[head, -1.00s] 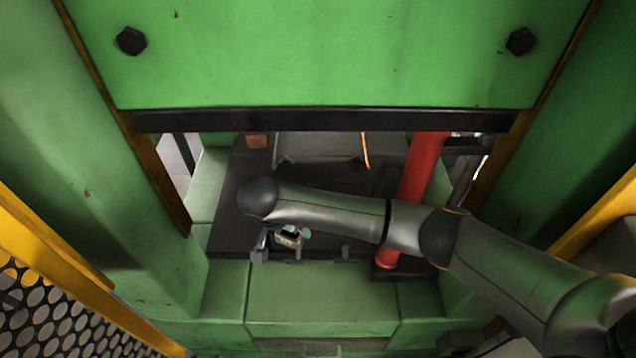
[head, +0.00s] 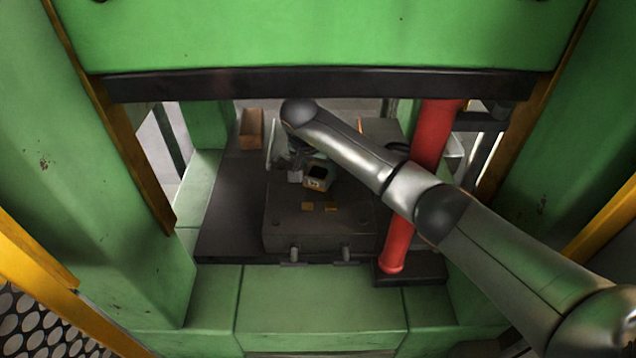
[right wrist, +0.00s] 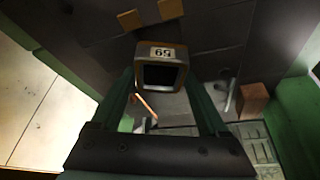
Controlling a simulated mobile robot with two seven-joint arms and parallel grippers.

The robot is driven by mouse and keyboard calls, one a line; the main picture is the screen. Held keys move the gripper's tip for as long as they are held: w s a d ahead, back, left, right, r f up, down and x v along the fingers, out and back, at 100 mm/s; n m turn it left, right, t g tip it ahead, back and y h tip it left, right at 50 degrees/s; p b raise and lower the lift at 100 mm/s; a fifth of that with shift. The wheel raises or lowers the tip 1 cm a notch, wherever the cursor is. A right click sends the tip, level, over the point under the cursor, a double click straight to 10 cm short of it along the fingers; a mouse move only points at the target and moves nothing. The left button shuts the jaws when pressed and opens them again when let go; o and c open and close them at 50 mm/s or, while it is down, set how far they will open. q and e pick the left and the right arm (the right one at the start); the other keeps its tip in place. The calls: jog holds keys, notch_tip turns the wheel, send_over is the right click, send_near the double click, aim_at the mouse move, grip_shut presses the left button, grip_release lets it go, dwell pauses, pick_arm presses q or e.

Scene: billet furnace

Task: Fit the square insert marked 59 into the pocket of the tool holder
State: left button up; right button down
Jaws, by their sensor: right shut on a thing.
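The square insert marked 59 (head: 318,184) is in my right gripper (head: 306,174). It has a tan-edged face and a dark square opening. In the right wrist view the insert (right wrist: 161,53) sits between the two fingers of the right gripper (right wrist: 161,82), with its number upside down. The gripper is shut on it, over a dark block (head: 318,232), which looks like the tool holder. The block has two yellow marks near its middle. I cannot clearly make out the pocket; the arm and insert cover part of the block. My left gripper is not in view.
A red column (head: 418,185) stands right of the block, close to my right arm. A black crossbeam (head: 330,84) and green press head lie above. Green posts flank the opening. A small brown box (head: 250,128) is at the back left. The front green ledge (head: 318,305) is clear.

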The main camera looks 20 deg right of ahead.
aim_at(317, 176)
jog(key=shift+b+x, duration=1)
jog(key=shift+x, duration=0.15)
jog(key=shift+a+f+b, duration=0.15)
jog(key=shift+f+b, duration=0.3)
jog(key=shift+f, duration=0.15)
jog(key=shift+s, duration=0.1)
jog(key=shift+f, duration=0.2)
grip_release()
jog(key=shift+s+f, duration=0.1)
jog(key=shift+f, duration=0.05)
